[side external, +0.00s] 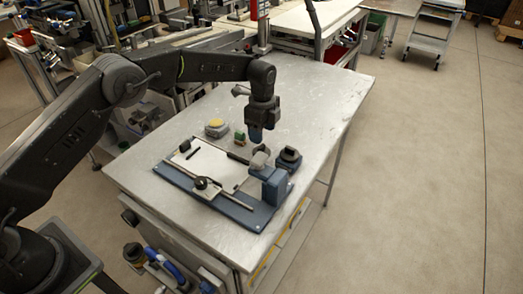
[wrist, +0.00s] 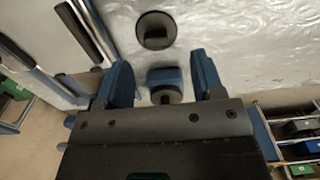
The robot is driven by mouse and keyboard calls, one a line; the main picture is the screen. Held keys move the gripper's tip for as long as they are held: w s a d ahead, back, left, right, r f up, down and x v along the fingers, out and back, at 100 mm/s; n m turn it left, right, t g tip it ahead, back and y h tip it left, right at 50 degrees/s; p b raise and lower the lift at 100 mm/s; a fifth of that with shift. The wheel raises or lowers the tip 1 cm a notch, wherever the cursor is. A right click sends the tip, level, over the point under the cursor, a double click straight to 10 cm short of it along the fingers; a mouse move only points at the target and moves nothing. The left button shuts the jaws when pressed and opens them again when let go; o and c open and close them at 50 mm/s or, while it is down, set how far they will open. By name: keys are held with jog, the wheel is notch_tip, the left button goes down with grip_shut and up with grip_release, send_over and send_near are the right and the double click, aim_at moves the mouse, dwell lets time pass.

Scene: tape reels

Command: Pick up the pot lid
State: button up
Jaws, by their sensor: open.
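My gripper (side external: 255,137) points down above the table, just behind and left of that piece. In the wrist view its two blue fingers (wrist: 160,65) are apart with nothing gripped. A blue block with a dark round knob (wrist: 166,82) shows between them, below.
The fixture has a blue base (side external: 232,210), a white plate (side external: 212,165), a rail and a tall blue block (side external: 271,187). The table's (side external: 320,100) right rear is clear.

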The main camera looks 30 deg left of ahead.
aim_at(261, 149)
jog(key=shift+s+f, duration=0.15)
jog(key=shift+f, duration=1.25)
jog(key=shift+s+f, duration=0.1)
jog(key=shift+f, duration=1.3)
jog(key=c, duration=1)
jog(key=shift+r, duration=0.1)
